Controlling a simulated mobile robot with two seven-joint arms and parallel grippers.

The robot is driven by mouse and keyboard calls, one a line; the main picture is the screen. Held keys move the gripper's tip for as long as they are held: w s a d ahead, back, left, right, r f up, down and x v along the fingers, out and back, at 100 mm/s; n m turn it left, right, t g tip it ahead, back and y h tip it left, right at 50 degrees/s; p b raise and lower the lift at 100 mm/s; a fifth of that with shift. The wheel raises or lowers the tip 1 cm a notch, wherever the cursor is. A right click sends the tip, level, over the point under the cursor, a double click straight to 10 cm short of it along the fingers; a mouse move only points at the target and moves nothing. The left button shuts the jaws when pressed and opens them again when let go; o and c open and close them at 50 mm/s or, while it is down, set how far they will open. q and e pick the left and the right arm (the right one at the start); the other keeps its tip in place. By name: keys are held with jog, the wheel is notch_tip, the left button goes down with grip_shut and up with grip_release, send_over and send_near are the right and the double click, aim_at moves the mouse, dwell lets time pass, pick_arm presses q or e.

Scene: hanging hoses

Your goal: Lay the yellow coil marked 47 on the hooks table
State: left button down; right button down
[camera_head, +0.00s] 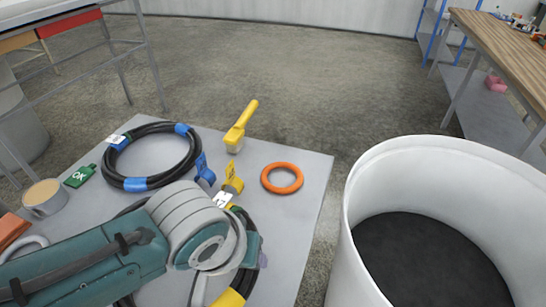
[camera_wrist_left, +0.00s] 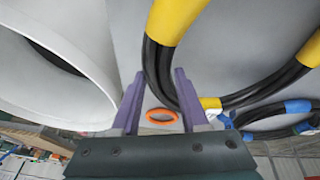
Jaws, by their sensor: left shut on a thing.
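A black hose coil with yellow bands (camera_head: 231,298) is partly hidden under my left arm in the head view. In the left wrist view its black strands and yellow bands (camera_wrist_left: 178,18) show large. My left gripper (camera_head: 250,254) is shut on this coil; its purple fingers (camera_wrist_left: 158,92) stand either side of the hose. A white tag (camera_head: 222,200) shows by the coil, but I cannot read a 47. I cannot tell whether the coil touches the grey table (camera_head: 293,228) beneath. A yellow holder (camera_head: 233,180) and a blue holder (camera_head: 204,172) stand on that table. My right gripper is out of view.
A large white bin (camera_head: 372,180) stands right. A wooden-topped bench (camera_head: 500,45) is far right.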

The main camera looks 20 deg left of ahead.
pick_arm(q)
jog(key=shift+y, duration=0.9)
jog(key=f+b, duration=0.1)
jog(key=f, duration=0.1)
jog(key=d+f+b, duration=0.1)
jog(key=f+b, duration=0.1)
jog(key=shift+w+b, duration=0.1)
jog(key=shift+b, duration=0.2)
jog(key=shift+d+f+y+b, duration=0.15)
jog(key=shift+f+y+b, duration=0.2)
jog(key=shift+b, duration=0.15)
jog(key=c, duration=0.6)
grip_release()
jog(key=shift+o, duration=1.3)
